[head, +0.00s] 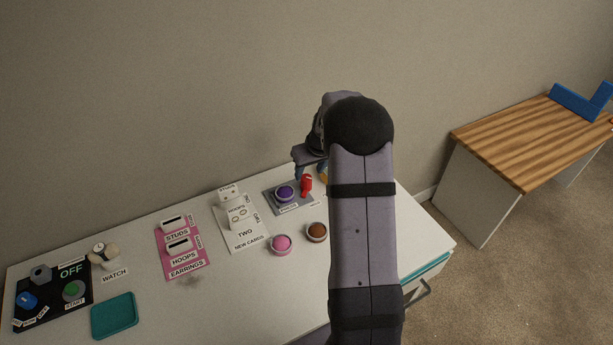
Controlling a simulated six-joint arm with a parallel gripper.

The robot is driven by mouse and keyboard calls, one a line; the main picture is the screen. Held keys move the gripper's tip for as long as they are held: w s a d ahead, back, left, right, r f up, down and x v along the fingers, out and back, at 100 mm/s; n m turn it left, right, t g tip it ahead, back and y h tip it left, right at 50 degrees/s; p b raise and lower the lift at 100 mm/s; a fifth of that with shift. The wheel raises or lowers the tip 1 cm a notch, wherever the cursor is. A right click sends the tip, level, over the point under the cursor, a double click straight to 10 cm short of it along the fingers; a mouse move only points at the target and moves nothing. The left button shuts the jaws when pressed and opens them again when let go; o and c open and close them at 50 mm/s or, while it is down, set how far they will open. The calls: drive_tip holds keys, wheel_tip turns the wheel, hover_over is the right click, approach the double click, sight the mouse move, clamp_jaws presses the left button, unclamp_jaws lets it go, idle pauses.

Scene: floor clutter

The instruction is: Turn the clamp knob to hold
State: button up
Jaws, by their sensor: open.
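A black panel (53,296) lies at the far left of the white table. It carries a blue knob (27,301), a grey knob-like piece (40,273), a green START button (73,291) and a display reading OFF. Small labels by the blue knob are too small to read surely, so I cannot tell which piece is the clamp knob or its setting. My gripper (310,171) is open at the table's back right, far from the panel. It is above or beside a red object (306,186) and a purple round item (285,194); my arm partly hides it.
A watch (104,255), a teal tray (114,316), a pink earrings board (182,263), a white cards sheet (244,240), a pink pot (280,244) and a brown pot (317,232) are on the table. A wall stands behind. A wooden-topped desk (530,126) is right.

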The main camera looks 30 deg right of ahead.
sight(307, 177)
drive_tip(key=shift+p+x, duration=0.65)
drive_tip(key=shift+x, duration=2.45)
drive_tip(key=c, duration=1.1)
